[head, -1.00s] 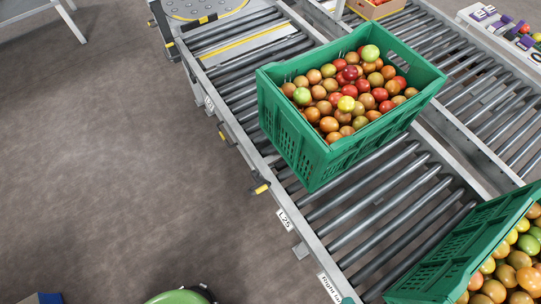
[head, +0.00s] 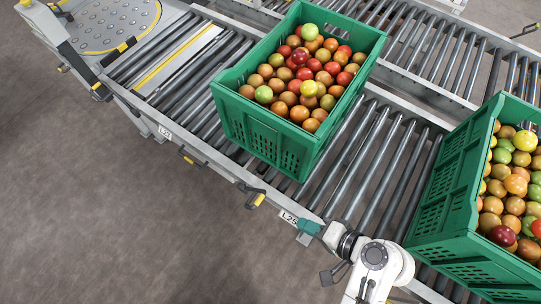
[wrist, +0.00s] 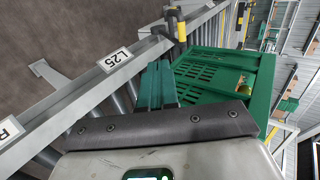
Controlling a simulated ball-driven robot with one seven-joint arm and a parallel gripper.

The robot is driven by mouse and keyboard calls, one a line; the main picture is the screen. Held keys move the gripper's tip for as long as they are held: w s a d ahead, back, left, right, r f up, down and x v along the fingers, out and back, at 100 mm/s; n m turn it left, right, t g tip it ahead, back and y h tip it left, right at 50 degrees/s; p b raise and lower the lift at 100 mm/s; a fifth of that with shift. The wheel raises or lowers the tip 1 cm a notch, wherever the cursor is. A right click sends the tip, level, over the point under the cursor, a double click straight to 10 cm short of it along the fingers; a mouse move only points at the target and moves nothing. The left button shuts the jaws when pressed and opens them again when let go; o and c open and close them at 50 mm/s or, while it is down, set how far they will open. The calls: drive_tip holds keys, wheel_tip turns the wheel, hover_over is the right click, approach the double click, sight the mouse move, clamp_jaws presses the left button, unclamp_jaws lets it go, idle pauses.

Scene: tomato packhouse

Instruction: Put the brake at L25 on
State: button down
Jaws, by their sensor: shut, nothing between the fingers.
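The L25 label (head: 288,216) is on the near side rail of the roller conveyor; it also shows in the wrist view (wrist: 114,59). A dark brake lever with a yellow end (head: 257,199) sticks out from the rail just up-left of the label. The lever shows at the top of the wrist view (wrist: 180,31), beyond the label. Whether it is on or off I cannot tell. My gripper (head: 309,227), with teal fingers, is shut and empty at the rail beside the label, apart from the lever. Its fingers also show in the wrist view (wrist: 158,86).
A green crate (head: 262,142) of tomatoes stands on the rollers behind the lever. Another tomato crate (head: 452,185) stands right of my arm. A second lever (head: 188,156) is by the L21 label (head: 165,132). The floor left of the rail is clear.

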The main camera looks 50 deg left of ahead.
drive_tip(key=s+a+f, duration=0.1)
drive_tip(key=a+f, duration=0.1)
drive_tip(key=a, duration=0.3)
drive_tip(key=s+a+f, duration=0.1)
drive_tip(key=a+f, duration=0.1)
drive_tip(key=a, duration=0.3)
drive_tip(key=shift+s+a+f, duration=0.25)
drive_tip(key=shift+a+f, duration=0.05)
drive_tip(key=shift+a, duration=0.05)
drive_tip(key=shift+r, duration=0.15)
